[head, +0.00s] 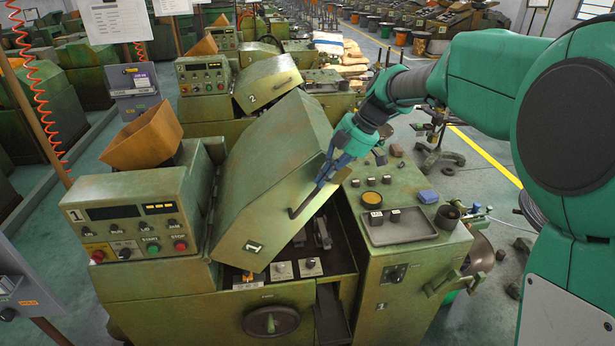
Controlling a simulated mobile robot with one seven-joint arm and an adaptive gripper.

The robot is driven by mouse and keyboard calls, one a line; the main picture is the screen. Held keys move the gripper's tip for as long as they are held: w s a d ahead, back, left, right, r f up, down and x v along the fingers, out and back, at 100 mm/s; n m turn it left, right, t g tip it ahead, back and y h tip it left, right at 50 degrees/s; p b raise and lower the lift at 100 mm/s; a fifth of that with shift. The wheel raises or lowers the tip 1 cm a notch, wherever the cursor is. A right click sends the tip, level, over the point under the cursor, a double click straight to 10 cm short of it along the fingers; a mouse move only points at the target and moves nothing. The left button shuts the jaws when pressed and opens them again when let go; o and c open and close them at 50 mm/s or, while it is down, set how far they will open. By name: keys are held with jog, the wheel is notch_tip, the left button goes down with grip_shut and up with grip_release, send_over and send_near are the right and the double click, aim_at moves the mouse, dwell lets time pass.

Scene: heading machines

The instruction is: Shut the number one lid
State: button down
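The number one lid (270,165) is a large worn green cover marked "1" on its front face. It stands tilted up, open, over the dark work bay (318,262) of the front machine. A dark bent bar handle (303,206) is on its right side. My gripper (325,176) reaches down from the right, at the upper part of this handle. The fingers are small here and overlap the handle. I cannot tell whether they are closed around it or only beside it.
The control panel (133,222) marked "1" is left of the lid, with an orange hopper (143,137) behind it. Machine two's lid (268,82) is behind.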

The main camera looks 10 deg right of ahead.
jog(key=d+f+y+b, duration=0.1)
jog(key=d+f+b, duration=0.3)
jog(key=f, duration=0.8)
jog(key=d+f+y+b, duration=0.1)
jog(key=d+f+b, duration=0.3)
jog(key=f, duration=0.9)
jog(key=d+f+b, duration=0.4)
jog(key=f+b, duration=0.2)
jog(key=f, duration=0.6)
jog(key=shift+f+y+b, duration=0.4)
jog(key=shift+d+r, duration=0.1)
jog(key=shift+d, duration=0.05)
jog(key=v, duration=1.1)
jog(key=shift+s+d+r, duration=0.1)
jog(key=shift+d+r, duration=0.15)
jog(key=shift+d, duration=0.05)
